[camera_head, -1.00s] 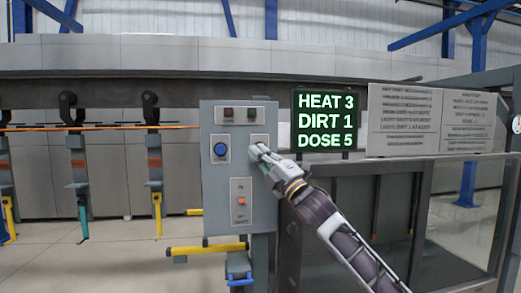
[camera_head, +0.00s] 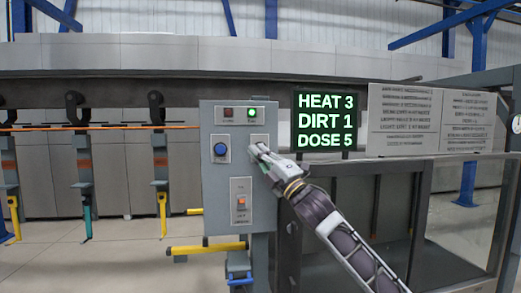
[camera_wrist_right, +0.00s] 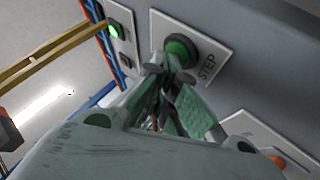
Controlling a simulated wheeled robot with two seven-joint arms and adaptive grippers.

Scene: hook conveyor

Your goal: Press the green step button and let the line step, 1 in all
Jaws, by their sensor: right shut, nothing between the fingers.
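The green step button (camera_wrist_right: 180,48) sits on a white plate marked STEP in the right wrist view. In the head view my right gripper (camera_head: 258,150) covers it, at the right side of the grey control box (camera_head: 212,178). My right gripper is shut and empty, and its fingertips (camera_wrist_right: 169,72) are at the button's lower edge; I cannot tell whether they touch it. A green lamp (camera_head: 252,112) glows at the top of the box, beside a dark red lamp (camera_head: 228,112). My left gripper is not in view.
The box also carries a blue button (camera_head: 220,149) and an orange switch (camera_head: 241,203). Hooks with coloured hangers (camera_head: 160,165) hang from the line at left. A display (camera_head: 325,120) reads HEAT 3, DIRT 1, DOSE 5. Yellow bars (camera_head: 208,248) stick out below the box.

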